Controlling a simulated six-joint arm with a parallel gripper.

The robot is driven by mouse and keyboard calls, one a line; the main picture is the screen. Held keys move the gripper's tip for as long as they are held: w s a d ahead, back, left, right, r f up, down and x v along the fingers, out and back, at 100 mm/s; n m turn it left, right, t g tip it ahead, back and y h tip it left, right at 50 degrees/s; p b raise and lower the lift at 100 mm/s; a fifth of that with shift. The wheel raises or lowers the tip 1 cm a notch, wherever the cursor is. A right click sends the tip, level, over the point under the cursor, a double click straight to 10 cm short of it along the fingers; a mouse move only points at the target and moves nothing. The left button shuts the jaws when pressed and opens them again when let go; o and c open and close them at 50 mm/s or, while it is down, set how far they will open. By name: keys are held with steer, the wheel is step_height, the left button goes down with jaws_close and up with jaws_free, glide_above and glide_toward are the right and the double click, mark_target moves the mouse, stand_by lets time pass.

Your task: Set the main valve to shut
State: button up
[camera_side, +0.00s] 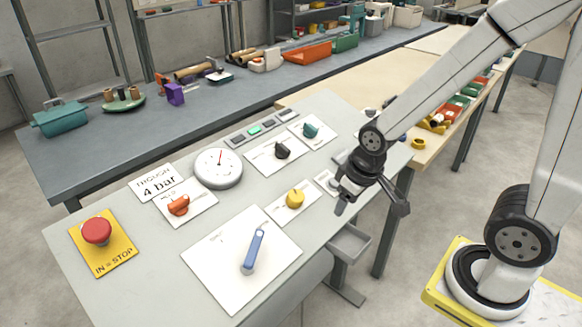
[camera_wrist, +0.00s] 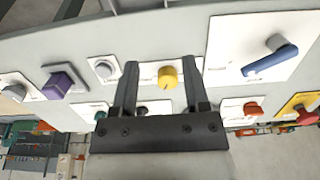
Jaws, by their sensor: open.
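A blue lever (camera_side: 254,247) stands on a large white plate (camera_side: 210,268) on the grey panel. Its arm points away from the front edge and slightly right in the side view. The lever also shows at the upper right of the wrist view (camera_wrist: 270,62). I cannot read the small lettering, so which control is the main valve is not certain. My gripper (camera_side: 372,203) is open and empty above the panel's right side, apart from the controls. In the wrist view my fingers (camera_wrist: 159,67) frame a yellow knob (camera_wrist: 167,77), with nothing held.
The panel also carries a yellow knob (camera_side: 295,198), an orange-red handle (camera_side: 178,205), a round gauge (camera_side: 219,168), a red stop button (camera_side: 97,231), a black knob (camera_side: 281,150) and a teal knob (camera_side: 310,130). A "4 bar" card (camera_side: 157,184) lies beside the gauge.

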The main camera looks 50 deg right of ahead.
steer(key=shift+o, duration=0.4)
steer(key=m+y, duration=0.2)
steer(key=m, duration=1)
glide_toward(258, 237)
steer(key=f, duration=0.1)
steer(key=shift+a+f, duration=0.1)
steer(key=shift+a, duration=0.2)
steer(key=shift+w+f, duration=0.1)
steer(key=shift+f, duration=0.05)
steer(key=shift+x, duration=3.7)
steer(key=shift+d, duration=0.1)
jaws_close()
